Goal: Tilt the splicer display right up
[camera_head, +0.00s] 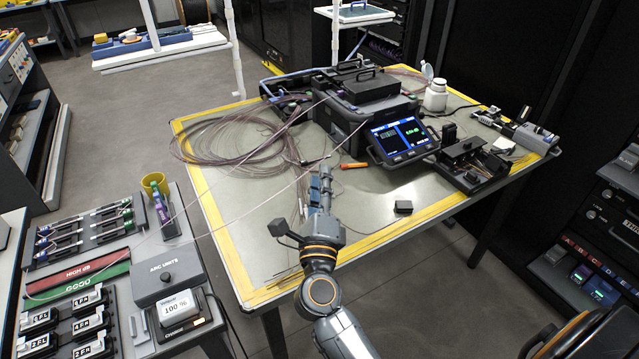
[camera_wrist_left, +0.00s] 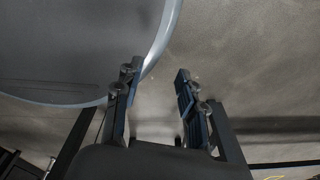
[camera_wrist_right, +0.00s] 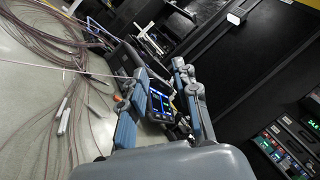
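The splicer (camera_head: 362,105) is a dark box with a top handle, standing toward the back of the table. Its display (camera_head: 400,138), a lit blue screen in a dark frame, hangs at the front and leans back, facing up toward the head camera. My right gripper (camera_head: 320,180) is over the table, front left of the display and apart from it. In the right wrist view the right gripper (camera_wrist_right: 160,76) is open and empty, with the display (camera_wrist_right: 160,104) seen between its fingers. My left gripper (camera_wrist_left: 156,72) is open and empty, above floor and a grey round-edged surface.
An orange-handled tool (camera_head: 354,165) and a small black block (camera_head: 403,207) lie before the splicer. Coiled fibre (camera_head: 235,140) covers the table's left. A white bottle (camera_head: 436,95) and a black device (camera_head: 470,165) stand to the right.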

